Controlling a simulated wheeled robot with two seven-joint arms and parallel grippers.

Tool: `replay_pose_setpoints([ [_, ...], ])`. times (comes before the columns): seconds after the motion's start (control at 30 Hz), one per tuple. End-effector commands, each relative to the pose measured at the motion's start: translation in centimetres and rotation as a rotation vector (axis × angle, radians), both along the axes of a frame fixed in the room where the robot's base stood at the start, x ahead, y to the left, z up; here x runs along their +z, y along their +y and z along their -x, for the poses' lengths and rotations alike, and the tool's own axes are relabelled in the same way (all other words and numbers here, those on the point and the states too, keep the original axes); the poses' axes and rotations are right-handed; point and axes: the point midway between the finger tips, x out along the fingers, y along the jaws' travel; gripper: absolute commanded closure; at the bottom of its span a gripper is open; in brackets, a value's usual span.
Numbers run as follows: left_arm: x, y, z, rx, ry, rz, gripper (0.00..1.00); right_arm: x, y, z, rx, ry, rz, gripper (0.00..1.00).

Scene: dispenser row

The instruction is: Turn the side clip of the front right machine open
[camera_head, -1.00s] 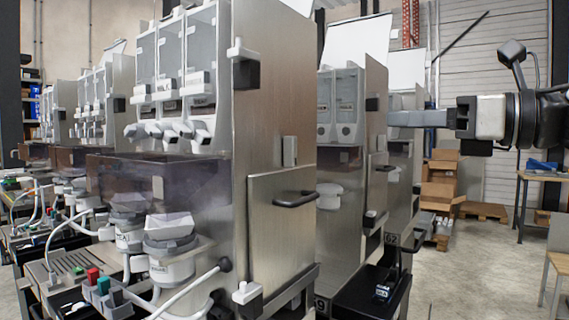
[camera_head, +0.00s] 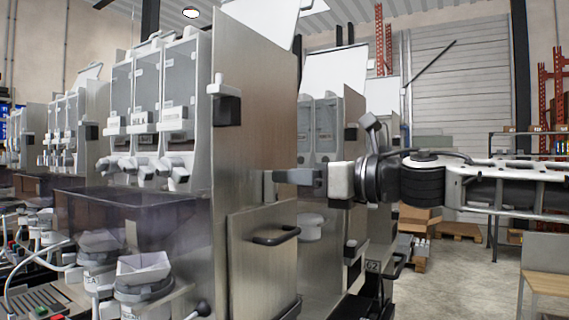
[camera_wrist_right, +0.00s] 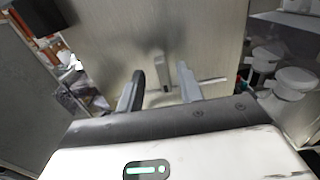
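The front right machine (camera_head: 255,130) is the large nearest steel cabinet in the head view. Its side clip (camera_head: 268,185), a small upright grey piece, sits on the side panel above the black handle (camera_head: 276,236). My right gripper (camera_head: 285,176) comes in from the right, with its fingertips level with the clip and very close to it. In the right wrist view, its two fingers (camera_wrist_right: 160,75) are apart, with the clip (camera_wrist_right: 165,68) ahead in the gap between them. Whether they touch it I cannot tell. My left gripper is out of view.
A black and white latch (camera_head: 226,102) sticks out higher on the machine's front edge. Another machine (camera_head: 330,110) stands close behind, near my right arm. Open floor lies at the right.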

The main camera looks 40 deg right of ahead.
Motion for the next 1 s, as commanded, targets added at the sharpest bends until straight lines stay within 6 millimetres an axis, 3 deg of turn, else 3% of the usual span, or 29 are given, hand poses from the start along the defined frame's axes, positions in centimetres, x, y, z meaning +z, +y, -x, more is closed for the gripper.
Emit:
replay_pose_setpoints([
  [0.2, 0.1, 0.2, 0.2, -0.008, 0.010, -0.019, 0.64, 0.1, 0.6, -2.0, 0.002, 0.001, 0.000, 0.64],
  [0.57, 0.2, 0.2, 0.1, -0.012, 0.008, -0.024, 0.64, 0.0, 0.6, -2.3, -0.001, -0.001, 0.001, 0.64],
  [0.7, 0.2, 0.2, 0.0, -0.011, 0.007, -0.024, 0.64, 0.0, 0.7, -2.3, 0.000, -0.001, 0.001, 1.00],
  [1.0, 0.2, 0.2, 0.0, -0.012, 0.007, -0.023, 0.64, 0.0, 0.7, -2.3, 0.000, 0.003, -0.013, 1.00],
])
